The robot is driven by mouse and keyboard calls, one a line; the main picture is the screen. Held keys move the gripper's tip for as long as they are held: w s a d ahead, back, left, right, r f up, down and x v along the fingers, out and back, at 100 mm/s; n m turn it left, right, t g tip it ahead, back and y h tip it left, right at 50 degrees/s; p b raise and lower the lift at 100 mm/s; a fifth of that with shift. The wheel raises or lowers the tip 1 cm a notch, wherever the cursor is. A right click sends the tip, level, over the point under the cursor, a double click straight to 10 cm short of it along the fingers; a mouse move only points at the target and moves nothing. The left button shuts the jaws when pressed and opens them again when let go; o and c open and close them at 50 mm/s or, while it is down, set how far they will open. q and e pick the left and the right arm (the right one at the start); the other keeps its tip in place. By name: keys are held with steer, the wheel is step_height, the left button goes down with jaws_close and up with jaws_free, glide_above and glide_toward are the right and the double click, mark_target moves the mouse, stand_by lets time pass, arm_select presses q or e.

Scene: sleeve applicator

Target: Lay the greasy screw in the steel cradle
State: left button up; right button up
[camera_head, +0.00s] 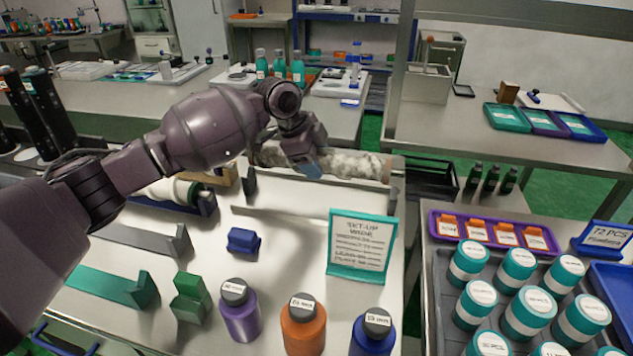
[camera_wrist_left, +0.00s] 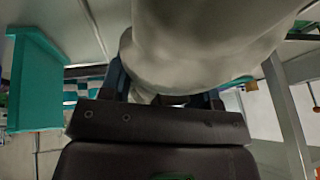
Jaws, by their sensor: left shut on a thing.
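The greasy screw (camera_head: 352,165) is a long, mottled grey-white roll with a tan end, lying across the back right of the white table. My left gripper (camera_head: 312,168) is shut on it from above, near its middle. In the left wrist view the pale screw (camera_wrist_left: 200,45) fills the space between the fingers. A grey metal cradle (camera_head: 140,238) with an upright end block lies empty at the left. A grey upright plate (camera_head: 397,172) stands by the screw's right end; I cannot tell whether the screw rests on anything. My right gripper is not in view.
A blue cradle (camera_head: 207,204) holding a white roll and an empty teal cradle (camera_head: 110,286) flank the grey one. A teal-framed sign (camera_head: 360,244), small blue block (camera_head: 243,240), green block (camera_head: 190,298) and capped bottles (camera_head: 303,328) stand in front. Some bare table lies between them.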

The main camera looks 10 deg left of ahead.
arm_select(q)
step_height(320, 180, down, 5)
steer(key=shift+f+b, duration=0.1)
steer(key=shift+b, duration=0.3)
steer(key=shift+f, duration=0.25)
steer(key=o, duration=1.3)
steer(key=shift+o, duration=0.2)
steer(key=shift+r, duration=0.1)
steer(key=p+v, duration=0.2)
steer(key=v, duration=0.8)
steer(key=shift+s+a+r, duration=0.1)
steer(key=shift+r, duration=0.2)
steer(key=shift+s+a+r, duration=0.15)
steer(key=shift+a+r, duration=0.1)
steer(key=shift+r, duration=0.25)
